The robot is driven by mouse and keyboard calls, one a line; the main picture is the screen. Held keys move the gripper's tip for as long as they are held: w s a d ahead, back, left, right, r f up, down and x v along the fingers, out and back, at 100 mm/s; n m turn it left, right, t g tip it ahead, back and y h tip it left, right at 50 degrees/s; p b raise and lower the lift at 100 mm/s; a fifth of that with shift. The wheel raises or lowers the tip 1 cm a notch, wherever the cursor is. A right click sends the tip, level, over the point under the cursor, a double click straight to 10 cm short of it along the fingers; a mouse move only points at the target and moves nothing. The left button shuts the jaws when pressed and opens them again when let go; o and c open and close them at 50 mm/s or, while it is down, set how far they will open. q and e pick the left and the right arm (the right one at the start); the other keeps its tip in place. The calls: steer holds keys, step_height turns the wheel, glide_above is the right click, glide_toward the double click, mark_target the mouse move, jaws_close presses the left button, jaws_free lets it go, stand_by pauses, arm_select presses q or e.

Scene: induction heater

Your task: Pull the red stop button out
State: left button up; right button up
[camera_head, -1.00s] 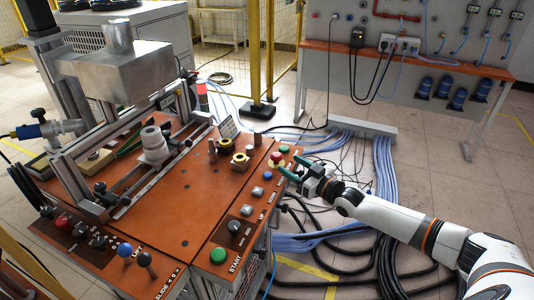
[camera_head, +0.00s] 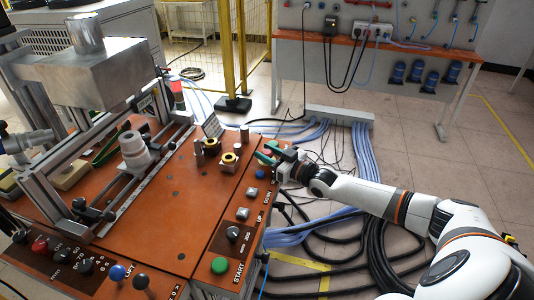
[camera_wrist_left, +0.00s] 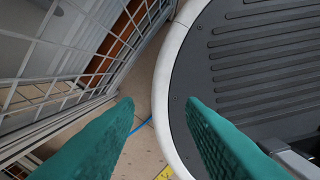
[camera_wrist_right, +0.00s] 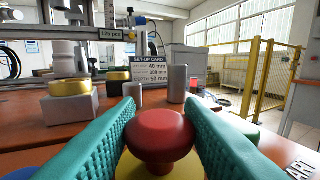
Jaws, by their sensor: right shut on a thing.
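The red stop button (camera_wrist_right: 160,134) is a round mushroom head on a yellow base (camera_wrist_right: 160,168), near the far right corner of the orange control panel (camera_head: 208,215). My right gripper (camera_wrist_right: 160,104) has its green fingers on both sides of the red head and is shut on it.
A blue button (camera_head: 261,173), a grey button (camera_head: 252,192), a black knob (camera_head: 233,234) and a green start button (camera_head: 220,265) line the panel's right edge. Metal cylinders and a set-up card (camera_wrist_right: 157,72) stand beyond the stop button. Cables lie on the floor. A cage (camera_wrist_left: 90,75) is near the left gripper.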

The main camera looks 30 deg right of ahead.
jaws_close()
steer(key=shift+r, duration=0.15)
steer(key=shift+w+r+p, duration=0.1)
steer(key=shift+r+p, duration=0.45)
steer(key=shift+p, duration=0.1)
arm_select(q)
steer(key=shift+w+r, duration=0.6)
steer(key=shift+w, duration=0.05)
arm_select(e)
steer(key=o, duration=0.8)
jaws_free()
steer(key=o, duration=0.4)
arm_select(q)
steer(key=shift+s, duration=0.1)
arm_select(e)
steer(key=shift+f, duration=0.1)
arm_select(q)
steer(key=shift+s, duration=0.1)
